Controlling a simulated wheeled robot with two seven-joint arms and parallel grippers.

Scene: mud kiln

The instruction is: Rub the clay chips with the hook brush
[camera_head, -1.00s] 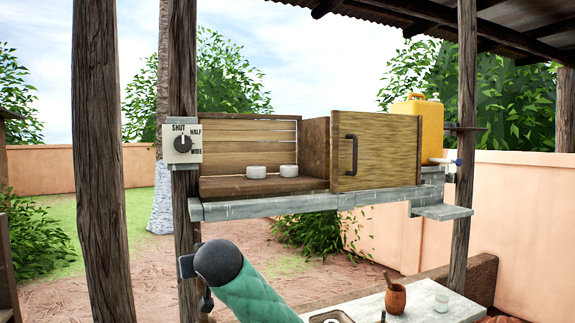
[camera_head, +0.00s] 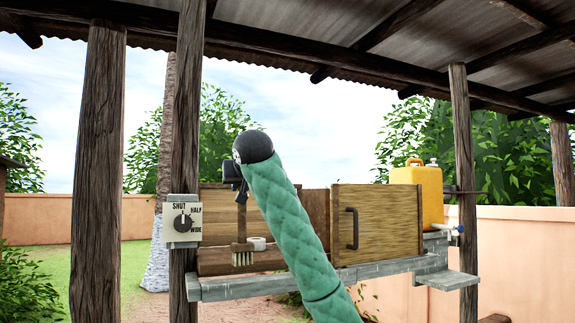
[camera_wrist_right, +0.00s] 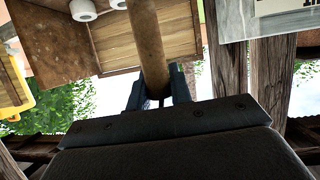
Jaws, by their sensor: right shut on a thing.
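My right gripper (camera_head: 237,181) is raised in front of the open left bay of the wooden cabinet. It is shut on the hook brush (camera_head: 242,222), which hangs upright with its pale bristles down, level with the bay's floor. In the right wrist view the brush's brown handle (camera_wrist_right: 149,45) runs between the fingers of my right gripper (camera_wrist_right: 158,92). A white round piece (camera_head: 257,243) shows just right of the brush; whether they touch cannot be told. Two such pieces (camera_wrist_right: 83,10) show in the wrist view. I cannot make out clay chips as such. My left gripper is out of view.
The cabinet's sliding wooden door (camera_head: 376,230) with a dark handle covers the right bay. A dial plate (camera_head: 182,221) is on the post at left, its pointer near SHUT. A yellow jerrycan (camera_head: 418,197) stands at right. A grey ledge (camera_head: 260,287) runs below the cabinet.

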